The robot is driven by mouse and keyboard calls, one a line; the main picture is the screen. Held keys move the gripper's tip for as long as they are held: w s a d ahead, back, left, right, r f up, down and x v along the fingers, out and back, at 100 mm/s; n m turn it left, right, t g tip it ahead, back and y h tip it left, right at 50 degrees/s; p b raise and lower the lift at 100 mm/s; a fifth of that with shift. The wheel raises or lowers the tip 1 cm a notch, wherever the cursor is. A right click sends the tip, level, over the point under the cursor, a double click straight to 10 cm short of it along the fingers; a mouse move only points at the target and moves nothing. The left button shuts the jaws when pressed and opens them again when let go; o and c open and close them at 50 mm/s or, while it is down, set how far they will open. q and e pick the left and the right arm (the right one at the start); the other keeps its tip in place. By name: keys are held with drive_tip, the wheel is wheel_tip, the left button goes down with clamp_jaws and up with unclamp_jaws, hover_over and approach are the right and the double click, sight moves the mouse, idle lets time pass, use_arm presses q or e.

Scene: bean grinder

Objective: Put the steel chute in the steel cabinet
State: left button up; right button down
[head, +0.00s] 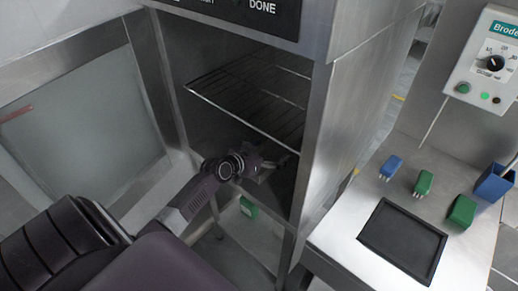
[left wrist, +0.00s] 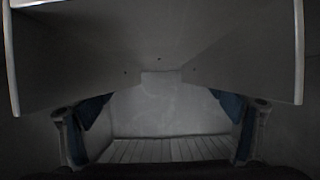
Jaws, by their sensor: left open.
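The steel cabinet (head: 345,130) stands open in the head view, its glazed door swung out to the left. My left arm reaches through the opening, and my left gripper (head: 270,168) is inside, below the wire rack. In the left wrist view my left gripper (left wrist: 162,112) is open, its fingers with blue pads wide apart. A broad grey sheet-metal shape with flared side walls, which looks like the steel chute (left wrist: 155,45), fills the upper part there, just beyond the fingers. I cannot tell whether they touch. The chute is not clear in the head view. My right gripper is not in view.
A wire rack (head: 250,95) crosses the cabinet above my gripper. A green block (head: 248,207) lies low beneath the arm. At right, a counter holds a black tray (head: 402,240), blue and green plug-like blocks (head: 424,182) and a blue bin (head: 493,183). The glazed door (head: 80,125) bounds the left.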

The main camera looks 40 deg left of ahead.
use_arm(q)
drive_tip(key=v, duration=1)
drive_tip(key=shift+s+r, duration=0.2)
drive_tip(key=shift+s, duration=0.15)
